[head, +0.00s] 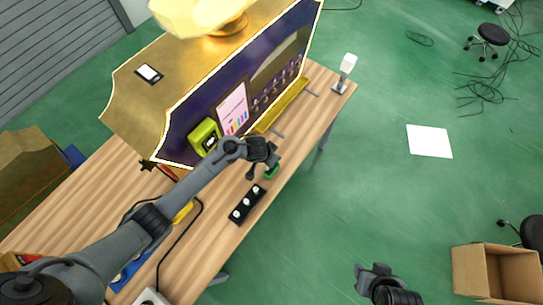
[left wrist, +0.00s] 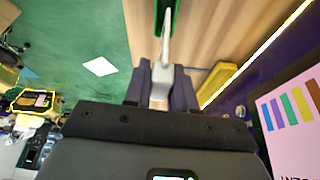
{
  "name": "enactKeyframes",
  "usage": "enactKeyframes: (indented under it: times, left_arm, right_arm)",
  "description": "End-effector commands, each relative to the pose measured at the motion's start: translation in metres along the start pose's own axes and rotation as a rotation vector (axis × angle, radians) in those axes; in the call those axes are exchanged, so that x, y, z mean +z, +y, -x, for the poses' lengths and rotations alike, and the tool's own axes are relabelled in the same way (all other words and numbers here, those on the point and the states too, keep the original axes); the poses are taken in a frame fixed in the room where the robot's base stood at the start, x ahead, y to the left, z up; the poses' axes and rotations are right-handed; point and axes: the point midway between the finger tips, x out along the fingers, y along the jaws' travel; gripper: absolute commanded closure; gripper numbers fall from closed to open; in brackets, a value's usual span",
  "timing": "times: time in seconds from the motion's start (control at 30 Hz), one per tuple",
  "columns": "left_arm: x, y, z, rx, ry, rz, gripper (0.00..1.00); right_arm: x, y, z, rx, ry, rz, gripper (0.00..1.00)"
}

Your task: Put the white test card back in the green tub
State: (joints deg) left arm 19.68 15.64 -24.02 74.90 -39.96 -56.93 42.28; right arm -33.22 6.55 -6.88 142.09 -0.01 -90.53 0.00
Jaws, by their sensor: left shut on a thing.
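My left gripper (head: 270,156) is over the table near its front edge, in front of the vending machine. In the left wrist view this gripper (left wrist: 161,78) is shut on the white test card (left wrist: 166,48), a thin pale strip that points away from the fingers. The green tub (head: 272,172) is just below the gripper in the head view, partly hidden by it. In the left wrist view the tub (left wrist: 175,14) shows beyond the fingers, with the card's far end over or at it; I cannot tell whether the tip is inside. My right gripper (head: 375,275) is low in the head view, off the table; its jaws are unclear.
A black holder (head: 247,204) with white-topped items stands near the table's front edge. The vending machine (head: 245,85) with a yellow-green box (head: 205,138) and a yellow tray (head: 283,103) is behind. A white device (head: 345,70) stands at the table's far end.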

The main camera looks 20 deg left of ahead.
Motion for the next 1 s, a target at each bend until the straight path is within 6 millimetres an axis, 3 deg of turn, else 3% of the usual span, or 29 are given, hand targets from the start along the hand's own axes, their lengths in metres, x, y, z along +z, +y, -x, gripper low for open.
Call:
enactKeyframes:
  times: [1.0]
  left_arm:
    - [0.011,0.000,-0.028,0.000,0.000,0.000,1.00]
  right_arm:
    - [0.007,0.001,-0.019,0.004,-0.001,0.006,0.57]
